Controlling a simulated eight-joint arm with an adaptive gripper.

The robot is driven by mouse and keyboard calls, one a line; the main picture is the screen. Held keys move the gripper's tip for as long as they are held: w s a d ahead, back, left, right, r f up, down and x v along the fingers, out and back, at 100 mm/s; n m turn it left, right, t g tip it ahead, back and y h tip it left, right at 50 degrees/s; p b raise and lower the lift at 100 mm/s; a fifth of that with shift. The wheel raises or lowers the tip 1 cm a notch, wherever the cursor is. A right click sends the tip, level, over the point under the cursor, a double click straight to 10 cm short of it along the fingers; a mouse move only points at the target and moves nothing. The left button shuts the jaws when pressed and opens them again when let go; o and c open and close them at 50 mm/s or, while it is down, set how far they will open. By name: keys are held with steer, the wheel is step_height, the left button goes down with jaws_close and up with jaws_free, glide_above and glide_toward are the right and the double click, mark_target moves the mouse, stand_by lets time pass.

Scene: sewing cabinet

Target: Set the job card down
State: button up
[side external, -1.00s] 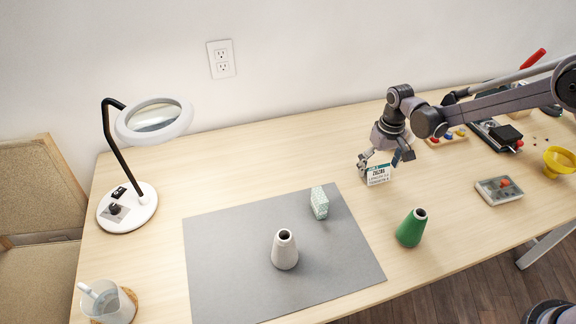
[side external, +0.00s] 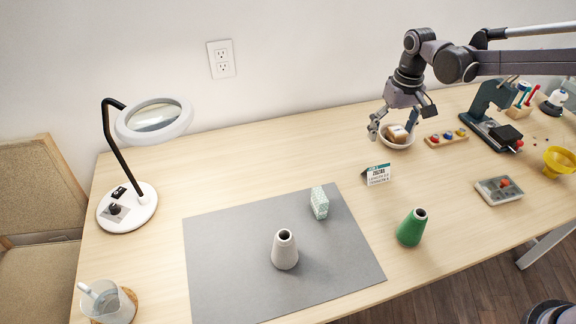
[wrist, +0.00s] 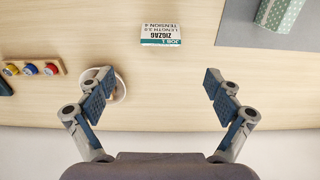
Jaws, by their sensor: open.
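The job card (side external: 377,174) is a small white folded card with a green top band and dark print. It stands on the bare wood of the table, to the right of the grey mat. In the wrist view the job card (wrist: 160,35) lies beyond the fingertips, near the top middle, apart from both fingers. My gripper (side external: 396,125) is raised above and behind the card. In the wrist view my gripper (wrist: 160,84) has its two fingers wide apart with nothing between them.
A white bowl (side external: 405,141) with a tan item stands behind the card, partly below my gripper. A green cone (side external: 411,228), a white cone (side external: 285,250) and a patterned block (side external: 319,203) stand nearby. The grey mat (side external: 225,265) has free room, as does the wood left of the card.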

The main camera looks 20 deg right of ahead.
steer(key=s+d+r+t, duration=0.3)
steer(key=s+r, duration=0.6)
steer(key=s, duration=0.1)
steer(key=s+d+f+t, duration=0.1)
steer(key=s+t, duration=0.3)
steer(key=s, duration=0.8)
steer(key=shift+s+d+f, duration=0.35)
steer(key=shift+s+d, duration=0.05)
